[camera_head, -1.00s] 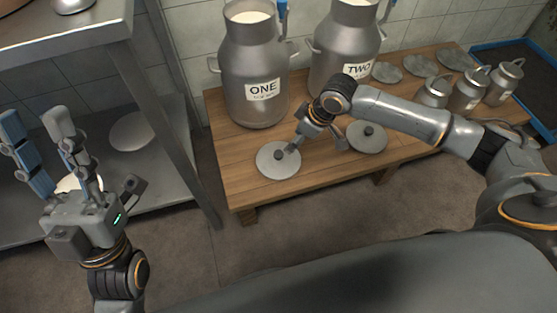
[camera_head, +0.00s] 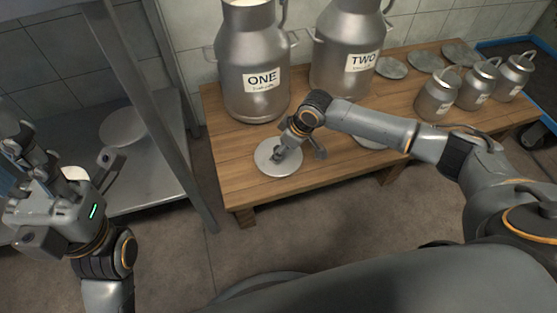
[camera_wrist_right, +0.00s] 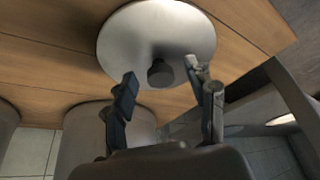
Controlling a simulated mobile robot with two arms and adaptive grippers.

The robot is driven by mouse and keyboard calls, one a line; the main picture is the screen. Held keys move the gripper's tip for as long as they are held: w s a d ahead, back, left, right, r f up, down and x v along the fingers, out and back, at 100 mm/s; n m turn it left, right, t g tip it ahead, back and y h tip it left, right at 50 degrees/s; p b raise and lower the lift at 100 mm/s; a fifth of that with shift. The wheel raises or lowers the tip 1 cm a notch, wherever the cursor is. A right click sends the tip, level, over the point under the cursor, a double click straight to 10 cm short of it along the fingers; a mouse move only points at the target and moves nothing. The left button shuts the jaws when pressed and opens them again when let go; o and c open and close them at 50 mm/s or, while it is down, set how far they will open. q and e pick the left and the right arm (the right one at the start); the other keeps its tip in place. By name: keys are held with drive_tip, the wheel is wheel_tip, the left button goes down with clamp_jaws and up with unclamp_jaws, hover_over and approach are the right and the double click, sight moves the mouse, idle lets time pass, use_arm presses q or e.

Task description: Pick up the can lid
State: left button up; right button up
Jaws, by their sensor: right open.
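A round grey metal can lid (camera_head: 288,166) with a dark central knob lies flat near the front left edge of the wooden bench. It also shows in the right wrist view (camera_wrist_right: 190,28), its knob (camera_wrist_right: 160,73) between my finger tips. My right gripper (camera_head: 279,154) is open, pointing down over the lid with its fingers on either side of the knob; I cannot tell whether they touch it. The arm hides part of the lid in the head view. My left gripper (camera_head: 30,150) is open and empty at the left, by the metal shelf.
Large cans marked ONE (camera_head: 253,98) and TWO (camera_head: 345,82) stand behind the lid on the bench (camera_head: 235,180). A second lid (camera_head: 369,142) is partly hidden behind my right arm. Small cans (camera_head: 437,98) and flat discs (camera_head: 391,68) occupy the right. A metal shelf (camera_head: 150,185) stands left.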

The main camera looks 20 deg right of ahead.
drive_tip(key=shift+w+a+f, duration=0.1)
drive_tip(key=shift+w+f, duration=0.05)
drive_tip(key=shift+f, duration=0.35)
drive_tip(key=shift+r, duration=0.1)
clamp_jaws()
drive_tip(key=shift+r, duration=0.15)
